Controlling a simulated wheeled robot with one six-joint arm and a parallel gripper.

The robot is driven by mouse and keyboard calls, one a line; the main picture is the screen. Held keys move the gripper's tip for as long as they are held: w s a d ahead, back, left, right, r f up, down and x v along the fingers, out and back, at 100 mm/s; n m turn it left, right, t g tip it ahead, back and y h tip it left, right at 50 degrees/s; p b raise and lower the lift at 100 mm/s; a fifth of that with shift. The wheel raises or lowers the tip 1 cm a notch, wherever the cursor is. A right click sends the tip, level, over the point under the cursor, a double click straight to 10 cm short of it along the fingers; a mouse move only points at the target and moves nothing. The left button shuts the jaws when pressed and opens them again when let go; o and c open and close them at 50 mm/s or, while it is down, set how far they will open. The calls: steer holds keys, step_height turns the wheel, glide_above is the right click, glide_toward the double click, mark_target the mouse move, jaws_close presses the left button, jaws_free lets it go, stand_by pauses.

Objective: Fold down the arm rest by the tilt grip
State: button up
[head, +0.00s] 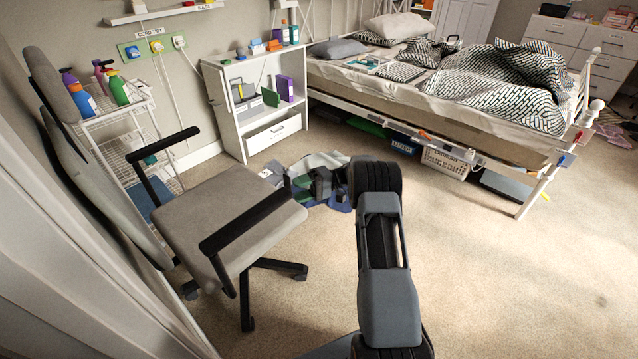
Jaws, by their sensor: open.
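A grey office chair (205,215) stands at the left, its tall backrest (95,170) toward the wall. It has two black arm rests. The near arm rest (246,220) lies roughly level over the seat's front side, with a dark support below its left end. The far arm rest (162,146) is raised above the seat's back side, and a dark support runs down from it. I cannot make out a separate tilt grip on either one. My arm stands in the middle foreground, right of the chair and apart from it. My gripper does not show.
A white shelf unit (228,95) and a wire rack with bottles (117,88) stand behind the chair. A pile of clothes (318,180) lies on the carpet. A bed (440,85) with boxes beneath fills the back right. The carpet (500,270) at the right is clear.

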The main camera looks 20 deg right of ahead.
steer(key=d+p, duration=0.3)
steer(key=d, duration=0.4)
steer(key=shift+w+d+p, duration=0.2)
steer(key=shift+d+p, duration=0.15)
steer(key=shift+f, duration=0.1)
